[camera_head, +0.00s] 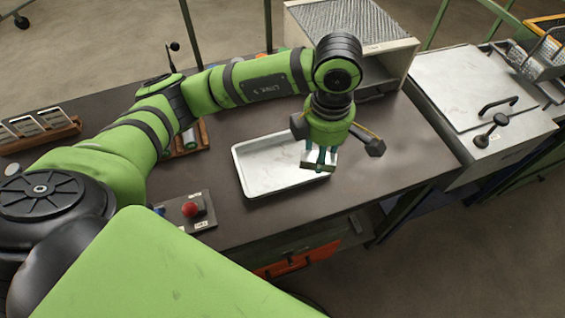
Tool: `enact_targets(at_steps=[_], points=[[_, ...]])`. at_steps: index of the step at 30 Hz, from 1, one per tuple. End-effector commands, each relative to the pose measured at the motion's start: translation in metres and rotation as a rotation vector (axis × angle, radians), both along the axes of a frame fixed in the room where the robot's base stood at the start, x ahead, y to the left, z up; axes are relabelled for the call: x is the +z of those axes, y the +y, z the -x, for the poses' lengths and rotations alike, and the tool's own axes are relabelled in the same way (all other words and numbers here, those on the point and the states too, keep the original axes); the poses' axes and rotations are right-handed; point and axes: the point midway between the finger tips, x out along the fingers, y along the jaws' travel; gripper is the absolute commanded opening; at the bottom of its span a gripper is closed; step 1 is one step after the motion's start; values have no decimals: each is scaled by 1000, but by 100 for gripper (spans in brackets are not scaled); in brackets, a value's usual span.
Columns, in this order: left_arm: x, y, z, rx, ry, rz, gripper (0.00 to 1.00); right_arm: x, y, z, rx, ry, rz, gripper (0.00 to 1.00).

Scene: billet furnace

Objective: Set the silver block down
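My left arm reaches in from the left, and its gripper (320,158) points down over the right end of the white tray (252,184). The gripper's teal fingers are closed on a small silver block (318,167). The block overlaps the tray's right rim in the picture. Whether it hangs above the tray or touches it I cannot tell. The part of the tray that shows is empty. My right gripper is not in view.
A box-like furnace (398,50) with a grey ridged top stands behind the tray. A red button box (190,210) sits at the front left. A metal cabinet (455,85) stands at the right. Dark tabletop (390,160) is clear right of the tray.

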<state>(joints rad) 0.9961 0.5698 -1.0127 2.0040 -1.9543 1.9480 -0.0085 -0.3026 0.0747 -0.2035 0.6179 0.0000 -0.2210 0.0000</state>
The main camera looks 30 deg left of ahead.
Motion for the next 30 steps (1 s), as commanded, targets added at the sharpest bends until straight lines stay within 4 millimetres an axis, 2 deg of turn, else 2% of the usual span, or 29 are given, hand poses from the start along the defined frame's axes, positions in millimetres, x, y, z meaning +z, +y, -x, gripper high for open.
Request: enact_targets(at_steps=[6,14,17,24,30], points=[[-7,-11,0,338,8,7,0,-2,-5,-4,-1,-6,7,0],[-12,-11,-2,501,14,7,0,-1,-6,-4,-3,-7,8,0],[-20,2,-8,512,17,3,0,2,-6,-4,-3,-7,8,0],[-49,49,-34,511,17,1,0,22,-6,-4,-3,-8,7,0],[-71,77,-52,506,15,4,0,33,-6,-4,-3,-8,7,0]])
